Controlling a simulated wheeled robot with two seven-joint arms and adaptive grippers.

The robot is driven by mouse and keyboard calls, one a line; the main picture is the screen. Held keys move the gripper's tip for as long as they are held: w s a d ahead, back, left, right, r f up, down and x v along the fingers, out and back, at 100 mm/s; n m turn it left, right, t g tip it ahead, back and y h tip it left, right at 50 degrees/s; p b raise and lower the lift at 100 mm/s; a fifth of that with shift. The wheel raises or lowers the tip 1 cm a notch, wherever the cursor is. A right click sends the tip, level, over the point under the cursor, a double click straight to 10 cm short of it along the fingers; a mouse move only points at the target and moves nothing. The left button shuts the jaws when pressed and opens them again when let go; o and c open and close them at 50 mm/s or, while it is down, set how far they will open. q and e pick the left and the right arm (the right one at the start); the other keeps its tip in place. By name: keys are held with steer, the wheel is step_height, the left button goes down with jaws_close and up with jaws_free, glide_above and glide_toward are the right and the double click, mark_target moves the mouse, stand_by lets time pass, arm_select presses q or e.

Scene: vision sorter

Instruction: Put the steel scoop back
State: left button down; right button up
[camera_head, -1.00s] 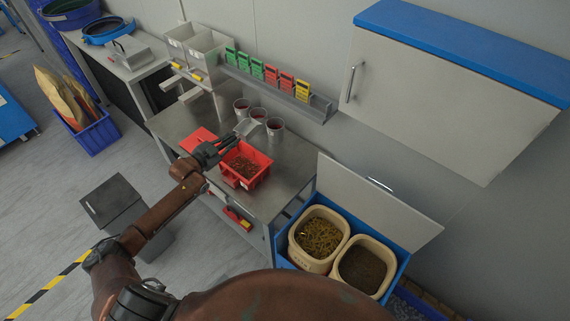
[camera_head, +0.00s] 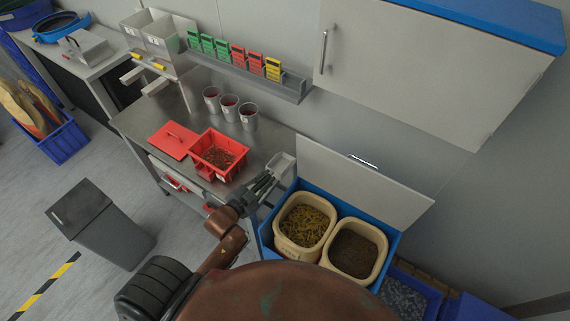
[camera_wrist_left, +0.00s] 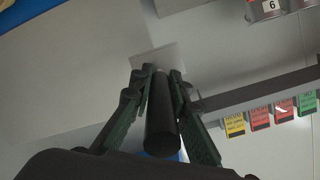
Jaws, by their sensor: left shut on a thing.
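The steel scoop (camera_head: 283,166) is in my left gripper (camera_head: 266,190), its pale metal head pointing up and away, just off the right end of the steel bench (camera_head: 272,135). In the left wrist view its dark round handle (camera_wrist_left: 161,125) lies between the two fingers of the gripper (camera_wrist_left: 155,82), which are shut on it. The head (camera_wrist_left: 158,56) shows beyond the fingertips, and nothing can be seen in it from these angles. My right gripper is not in view.
A blue chest (camera_head: 266,238) with a raised white lid (camera_head: 365,178) holds two cream tubs, one of yellowish bits (camera_head: 305,225), one of brown bits (camera_head: 358,254). On the bench are a red tray (camera_head: 204,166), a red lid (camera_head: 172,140) and three metal cups (camera_head: 230,108). A wall cabinet (camera_head: 420,70) hangs above.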

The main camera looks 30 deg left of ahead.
arm_select(q)
steer(key=w+a+f, duration=0.2)
steer(key=w, duration=0.1)
steer(key=w+a+f, duration=0.2)
steer(key=w+f, duration=0.1)
steer(key=w, duration=0.1)
steer(key=w+a+f, duration=0.3)
steer(key=shift+w+f, duration=0.15)
steer(key=shift+f, duration=0.05)
steer(key=shift+w+a+f, duration=0.2)
steer(key=shift+w+f, duration=0.1)
steer(key=shift+f, duration=0.15)
steer(key=shift+w+a+f, duration=0.1)
steer(key=shift+f, duration=1.6)
steer(key=shift+f, duration=0.2)
steer(key=c, duration=1.8)
jaws_free()
steer(key=shift+c, duration=0.2)
steer(key=shift+r, duration=0.15)
